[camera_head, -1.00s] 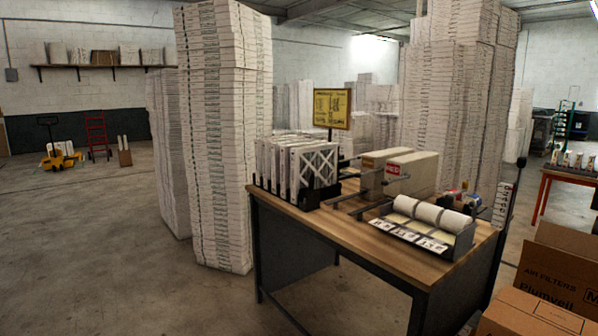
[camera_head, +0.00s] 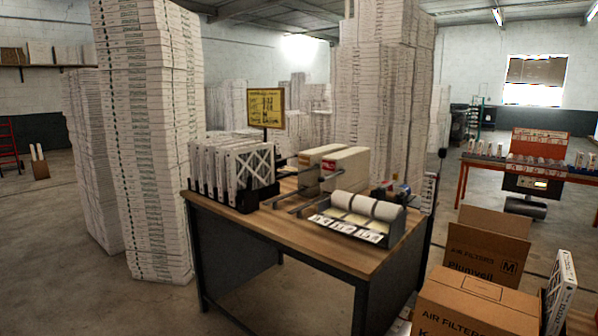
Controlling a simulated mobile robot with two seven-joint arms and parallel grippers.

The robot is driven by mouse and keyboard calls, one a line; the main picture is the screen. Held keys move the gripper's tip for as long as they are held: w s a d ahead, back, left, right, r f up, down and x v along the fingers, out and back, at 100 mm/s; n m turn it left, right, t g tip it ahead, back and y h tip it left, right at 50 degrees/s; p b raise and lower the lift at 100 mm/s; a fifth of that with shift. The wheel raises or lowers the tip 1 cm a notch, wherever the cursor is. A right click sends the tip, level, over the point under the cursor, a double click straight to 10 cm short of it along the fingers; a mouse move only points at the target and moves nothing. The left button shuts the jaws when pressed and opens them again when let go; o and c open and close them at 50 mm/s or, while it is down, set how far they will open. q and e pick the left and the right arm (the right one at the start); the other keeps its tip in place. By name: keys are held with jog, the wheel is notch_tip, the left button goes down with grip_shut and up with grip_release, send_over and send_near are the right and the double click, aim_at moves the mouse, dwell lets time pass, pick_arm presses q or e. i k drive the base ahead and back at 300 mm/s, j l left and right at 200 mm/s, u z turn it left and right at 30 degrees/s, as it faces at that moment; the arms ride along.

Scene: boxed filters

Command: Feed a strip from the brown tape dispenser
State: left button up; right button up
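I cannot pick out the brown tape dispenser for certain in the head view. Two cream box-shaped units (camera_head: 343,172) stand on the near workbench, one with a red label. Small red and blue items (camera_head: 390,190) sit behind a tray of white rolls (camera_head: 368,207), partly hidden. Neither of my grippers is in view.
The workbench (camera_head: 300,240) stands ahead, with racked filters (camera_head: 232,170) at its left end. Tall filter stacks (camera_head: 150,130) stand behind. The orange table (camera_head: 510,165) is far right. Floor is open at left.

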aim_at(293, 173)
jog(key=i+j+z, duration=0.15)
jog(key=i, duration=0.3)
jog(key=i+j+z, duration=0.15)
jog(key=i, duration=0.3)
jog(key=i+j+z, duration=0.15)
jog(key=i, duration=0.25)
jog(key=i+j+z, duration=0.15)
jog(key=i+j, duration=0.15)
jog(key=i, duration=0.1)
